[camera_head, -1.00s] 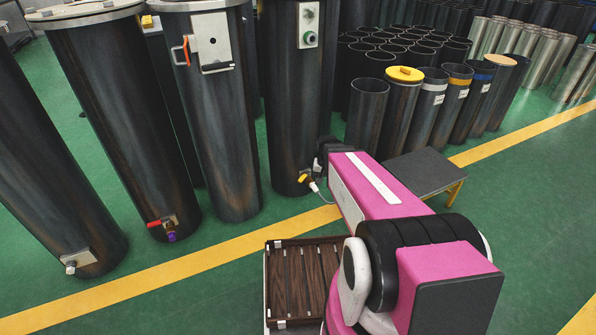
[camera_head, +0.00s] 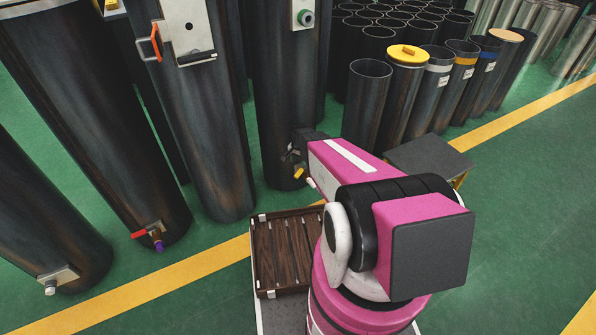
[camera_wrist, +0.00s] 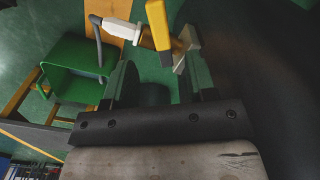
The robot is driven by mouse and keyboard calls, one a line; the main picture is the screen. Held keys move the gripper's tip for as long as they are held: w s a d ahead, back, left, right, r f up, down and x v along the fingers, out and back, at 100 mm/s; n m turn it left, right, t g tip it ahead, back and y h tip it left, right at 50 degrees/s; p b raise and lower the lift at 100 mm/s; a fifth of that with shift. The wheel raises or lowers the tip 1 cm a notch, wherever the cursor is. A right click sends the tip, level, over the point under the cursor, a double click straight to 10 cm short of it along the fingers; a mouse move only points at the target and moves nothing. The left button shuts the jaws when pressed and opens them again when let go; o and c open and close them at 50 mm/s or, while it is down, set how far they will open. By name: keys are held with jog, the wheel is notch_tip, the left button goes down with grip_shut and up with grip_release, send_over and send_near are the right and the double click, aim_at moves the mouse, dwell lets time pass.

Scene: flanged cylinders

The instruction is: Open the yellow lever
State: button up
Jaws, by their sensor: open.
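The yellow lever (camera_head: 298,172) sits on a small valve low on the dark middle cylinder (camera_head: 285,95). In the wrist view the yellow lever (camera_wrist: 157,25) hangs from the top edge with a dark lower end. It belongs to a brass valve body (camera_wrist: 181,44) with a white fitting (camera_wrist: 115,27) on its left. My gripper (camera_head: 297,150) is close to the cylinder, just above the lever. In the wrist view my gripper (camera_wrist: 160,72) is open and empty, with the lever's lower end between and slightly beyond the fingertips. Contact cannot be told.
A red-handled valve (camera_head: 147,232) sits on the cylinder to the left. A low grey step (camera_head: 428,160) stands right of my arm. A green bin (camera_wrist: 75,72) shows at the left of the wrist view. The green floor beyond the yellow line is open at right.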

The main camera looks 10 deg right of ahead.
aim_at(299, 172)
notch_tip(299, 172, down, 8)
jog(key=shift+r, duration=0.15)
dwell(0.3)
grip_shut()
